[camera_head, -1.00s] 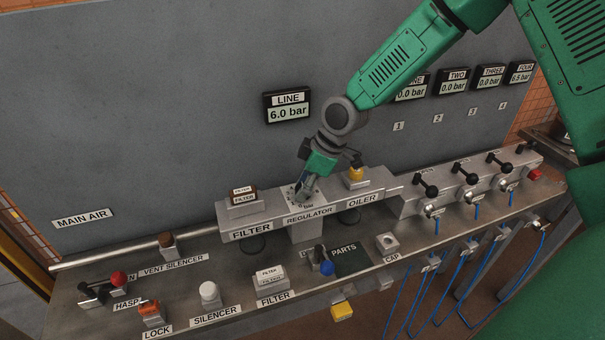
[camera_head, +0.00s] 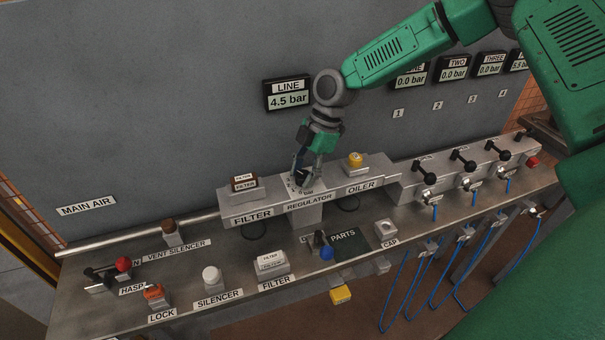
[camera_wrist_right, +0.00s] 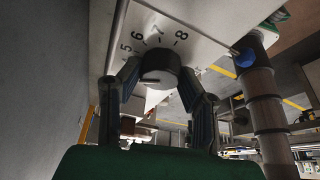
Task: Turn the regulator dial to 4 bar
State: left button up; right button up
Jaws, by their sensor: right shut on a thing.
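The regulator (camera_head: 308,208) is the middle block of the grey unit on the bench, between filter and oiler. My right gripper (camera_head: 306,176) reaches down onto its top and hides most of the dial there. In the right wrist view, the round dark dial (camera_wrist_right: 159,68) sits between the two fingers of the gripper (camera_wrist_right: 158,80), which are shut on it. Printed numbers 5, 6, 7 and 8 show beside the dial; a pointer mark is not clear. The LINE display (camera_head: 288,95) reads 4.5 bar. My left gripper is not in view.
The filter block (camera_head: 252,203) and oiler (camera_head: 356,176) stand close on either side. Black valve levers (camera_head: 463,161) line the right. The wall panel rises behind.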

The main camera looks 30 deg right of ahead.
jog(key=shift+s+d+f, duration=0.1)
jog(key=shift+d+f, duration=0.05)
jog(key=shift+f, duration=0.05)
dwell(0.3)
jog(key=o, duration=1.1)
jog(key=shift+o, duration=0.2)
jog(key=shift+d, duration=0.1)
jog(key=shift+w+d+r, duration=0.1)
jog(key=shift+w+r, duration=0.1)
jog(key=shift+r, duration=0.15)
jog(key=v, duration=1.1)
jog(key=shift+d, duration=0.15)
jog(key=shift+w, duration=0.1)
